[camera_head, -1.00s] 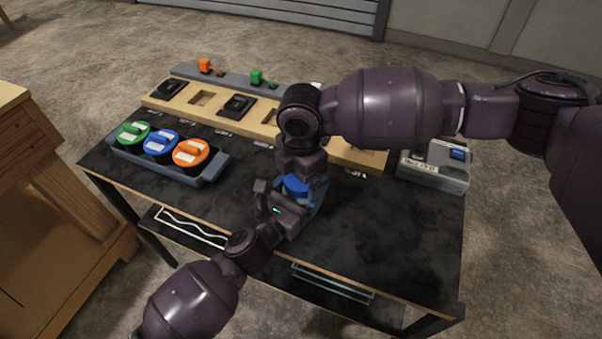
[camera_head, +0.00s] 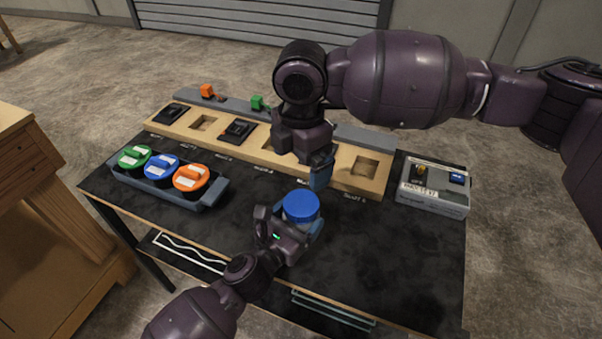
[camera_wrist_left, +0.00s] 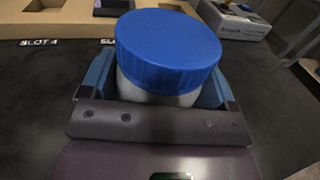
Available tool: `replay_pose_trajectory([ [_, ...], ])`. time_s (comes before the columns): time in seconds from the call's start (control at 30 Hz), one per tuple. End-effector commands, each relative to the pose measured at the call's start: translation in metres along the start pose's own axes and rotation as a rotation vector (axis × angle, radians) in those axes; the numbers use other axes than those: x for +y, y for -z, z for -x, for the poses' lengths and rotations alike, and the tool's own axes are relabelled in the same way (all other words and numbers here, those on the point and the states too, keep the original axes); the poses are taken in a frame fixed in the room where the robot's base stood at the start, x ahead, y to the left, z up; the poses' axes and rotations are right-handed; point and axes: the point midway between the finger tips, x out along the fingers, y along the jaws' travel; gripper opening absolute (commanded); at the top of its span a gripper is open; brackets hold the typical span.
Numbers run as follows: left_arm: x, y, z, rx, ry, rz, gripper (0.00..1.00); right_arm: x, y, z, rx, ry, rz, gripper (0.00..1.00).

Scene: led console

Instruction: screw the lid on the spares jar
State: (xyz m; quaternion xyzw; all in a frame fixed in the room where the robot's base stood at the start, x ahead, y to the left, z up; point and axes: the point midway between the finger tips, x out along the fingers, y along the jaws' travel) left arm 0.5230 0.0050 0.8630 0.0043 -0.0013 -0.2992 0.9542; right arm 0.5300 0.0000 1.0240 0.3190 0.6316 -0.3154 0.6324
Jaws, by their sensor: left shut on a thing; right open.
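The spares jar shows in the left wrist view as a pale body (camera_wrist_left: 158,93) with a blue lid (camera_wrist_left: 168,45) on top. The lid (camera_head: 300,206) sits level on the jar in the head view, at the middle of the table. I cannot tell how tight it is. My left gripper (camera_head: 299,231) is shut around the jar's body below the lid; its blue fingers (camera_wrist_left: 155,88) flank the jar in the left wrist view. My right gripper (camera_head: 320,172) is open above and behind the jar, apart from the lid. Its fingers are partly hidden by its own wrist.
A tray (camera_head: 206,199) at the left holds green, blue and orange round-lidded containers. A wooden slotted board (camera_head: 283,147) with black modules runs along the back. A grey box (camera_head: 434,188) stands at the right. The front right tabletop (camera_head: 400,255) is clear.

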Motion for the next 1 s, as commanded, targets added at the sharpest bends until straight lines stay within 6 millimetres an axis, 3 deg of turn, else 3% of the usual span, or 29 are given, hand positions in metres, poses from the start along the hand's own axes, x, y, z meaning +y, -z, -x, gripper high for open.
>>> replay_pose_trajectory([
  [0.4,0.0,0.0,0.0,0.0,0.0,0.0,0.15,0.0,0.0,0.007,0.0,0.0,-0.001,1.0],
  [0.43,0.0,0.0,0.0,0.0,0.0,0.0,0.86,0.0,0.0,0.007,0.0,0.0,-0.001,1.0],
  [0.53,0.0,0.0,0.0,0.0,0.0,0.0,1.0,0.0,0.0,0.007,0.0,0.0,-0.001,1.0],
  [0.83,0.0,0.0,0.004,0.0,0.0,0.0,1.0,0.0,0.0,0.007,0.0,0.0,-0.001,1.0],
  [1.0,0.001,0.0,0.025,0.001,-0.001,-0.002,1.0,0.0,0.0,0.01,-0.002,-0.003,-0.001,1.0],
])
